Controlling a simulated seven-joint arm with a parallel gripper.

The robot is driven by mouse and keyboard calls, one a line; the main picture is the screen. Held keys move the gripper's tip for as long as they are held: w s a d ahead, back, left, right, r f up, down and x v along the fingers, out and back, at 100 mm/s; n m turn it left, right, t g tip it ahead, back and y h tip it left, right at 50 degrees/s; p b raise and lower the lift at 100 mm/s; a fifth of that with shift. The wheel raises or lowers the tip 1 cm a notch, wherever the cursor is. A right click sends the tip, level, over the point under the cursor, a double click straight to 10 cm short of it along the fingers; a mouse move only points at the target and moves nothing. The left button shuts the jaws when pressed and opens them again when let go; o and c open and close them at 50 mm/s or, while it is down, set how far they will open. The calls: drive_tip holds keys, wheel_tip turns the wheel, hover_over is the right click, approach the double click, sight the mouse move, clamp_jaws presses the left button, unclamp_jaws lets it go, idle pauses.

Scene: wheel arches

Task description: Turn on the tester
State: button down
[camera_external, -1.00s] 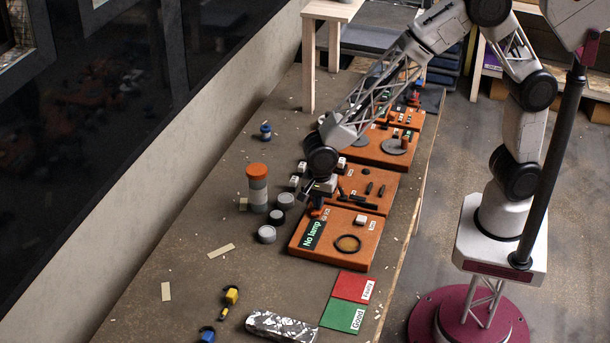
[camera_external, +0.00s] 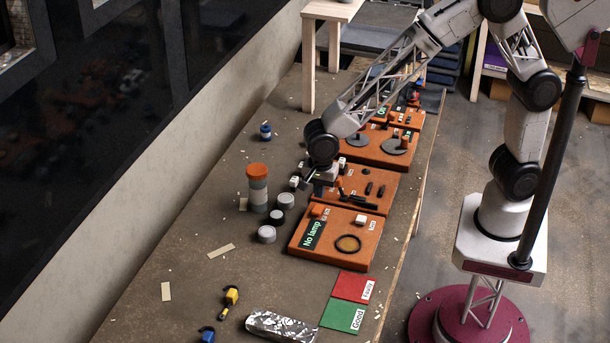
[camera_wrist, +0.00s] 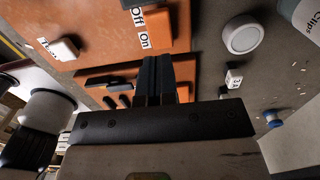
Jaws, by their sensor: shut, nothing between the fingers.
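The tester (camera_external: 338,253) is an orange box at the near end of the row on the bench. Its dark green display (camera_external: 312,234) reads "No lamp". A small orange switch block (camera_external: 316,210) sits at its back left corner. In the wrist view the switch block (camera_wrist: 158,30) stands beside white "Off" and "On" labels (camera_wrist: 141,30). My gripper (camera_external: 313,187) is shut and empty, just behind the switch over the neighbouring orange board. In the wrist view its dark fingertips (camera_wrist: 157,60) point toward the switch, with a gap that is hard to judge.
The neighbouring orange board (camera_external: 380,180) holds dark parts. Grey round containers (camera_external: 267,234) and an orange-topped cylinder (camera_external: 258,188) stand left of the tester. Red (camera_external: 354,287) and green (camera_external: 343,315) squares and a foil-like packet (camera_external: 281,326) lie in front.

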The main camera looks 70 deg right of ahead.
sight(319, 207)
wheel_tip(319, 207, up, 10)
drive_tip(key=shift+d+f, duration=0.15)
drive_tip(key=shift+d, duration=0.1)
idle(0.5)
drive_tip(key=s+d+r+n+t, duration=0.1)
drive_tip(key=s+d+r+n, duration=0.35)
drive_tip(key=d, duration=0.55)
drive_tip(key=s+d+r+n, duration=0.4)
drive_tip(key=s+d+r, duration=0.15)
drive_tip(key=d, duration=0.35)
drive_tip(key=s+d+n, duration=0.4)
drive_tip(key=s+d, duration=0.2)
drive_tip(key=s, duration=0.3)
drive_tip(key=s+d+n+t, duration=0.1)
drive_tip(key=s+d+n, duration=0.4)
drive_tip(key=s, duration=0.5)
drive_tip(key=shift+d+t+h, duration=0.3)
drive_tip(key=shift+d, duration=0.65)
